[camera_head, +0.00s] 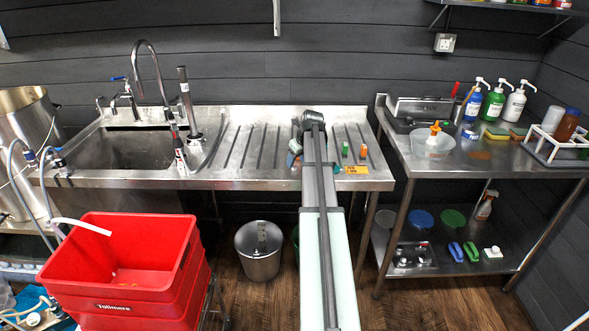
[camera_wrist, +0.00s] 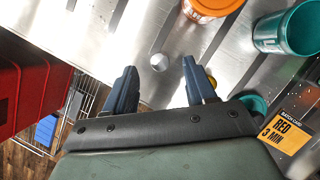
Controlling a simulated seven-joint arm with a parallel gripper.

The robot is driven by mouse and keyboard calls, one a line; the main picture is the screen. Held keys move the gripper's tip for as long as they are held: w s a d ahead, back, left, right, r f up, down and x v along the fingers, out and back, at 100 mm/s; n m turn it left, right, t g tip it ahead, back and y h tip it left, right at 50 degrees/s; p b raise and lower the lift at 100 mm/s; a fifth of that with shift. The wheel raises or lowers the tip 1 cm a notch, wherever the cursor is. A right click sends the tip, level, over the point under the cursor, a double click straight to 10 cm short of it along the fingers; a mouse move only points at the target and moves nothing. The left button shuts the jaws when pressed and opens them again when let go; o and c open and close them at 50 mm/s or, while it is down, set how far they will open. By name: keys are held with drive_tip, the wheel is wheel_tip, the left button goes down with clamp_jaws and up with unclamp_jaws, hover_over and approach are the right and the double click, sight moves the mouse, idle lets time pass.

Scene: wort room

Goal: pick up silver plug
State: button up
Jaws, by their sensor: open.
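A small pale grey, round-topped piece (camera_wrist: 158,62), which looks like the silver plug, sits on the ribbed steel drainboard (camera_wrist: 120,25) in the wrist view. My gripper (camera_wrist: 159,67) is open, with its two dark blue fingers to the left and right of the plug as pictured. Nothing is held. Whether the fingers are level with the plug or still above it, I cannot tell. In the head view my arm covers this part of the drainboard, and the plug does not show there.
In the wrist view an orange-topped pot (camera_wrist: 212,6) and a teal cup (camera_wrist: 292,30) stand beyond and right. A teal piece (camera_wrist: 255,103) and a yellow card (camera_wrist: 289,127) lie right of my gripper. A red crate (camera_head: 120,270) stands below the sink (camera_head: 140,147).

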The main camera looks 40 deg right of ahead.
sight(295, 168)
drive_tip(key=shift+x, duration=1.4)
clamp_jaws()
